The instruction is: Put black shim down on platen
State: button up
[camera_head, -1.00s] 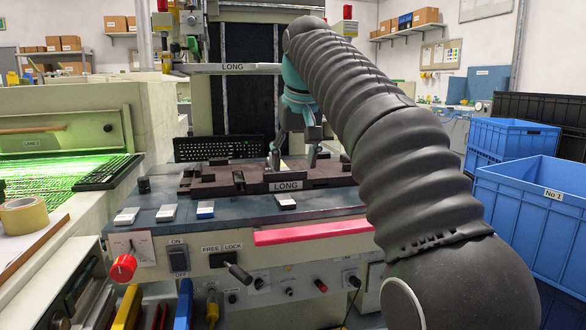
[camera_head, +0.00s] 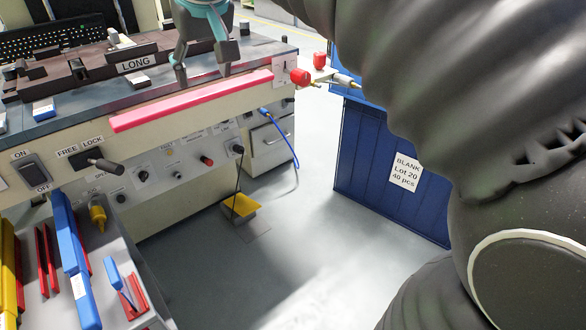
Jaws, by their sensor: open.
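The dark platen fixture (camera_head: 30,78) with a "LONG" label (camera_head: 137,65) lies on the machine top at upper left. My gripper (camera_head: 203,72) is open, fingers pointing down, over the front right part of the machine top near the pink bar. I see nothing held between its fingers. I cannot pick out a black shim with certainty; the platen has several dark parts of similar colour, and its left end is cut off by the picture edge.
A pink bar (camera_head: 190,101) runs along the machine's front edge. A lever (camera_head: 103,161) and knobs stick out below. Colored bars, including a blue one (camera_head: 72,240), stand at lower left. A blue bin (camera_head: 390,165) stands at right.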

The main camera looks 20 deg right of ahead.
jog(key=s+d+f+m, duration=0.1)
jog(key=s+d+f, duration=0.3)
jog(key=s+f, duration=0.5)
jog(key=s+d+f, duration=0.3)
jog(key=s+f, duration=0.6)
jog(key=f, duration=0.4)
jog(key=shift+s+d+f+m+t+h, duration=0.3)
jog(key=shift+s+d+m+h, duration=0.05)
jog(key=shift+s+m+h, duration=0.05)
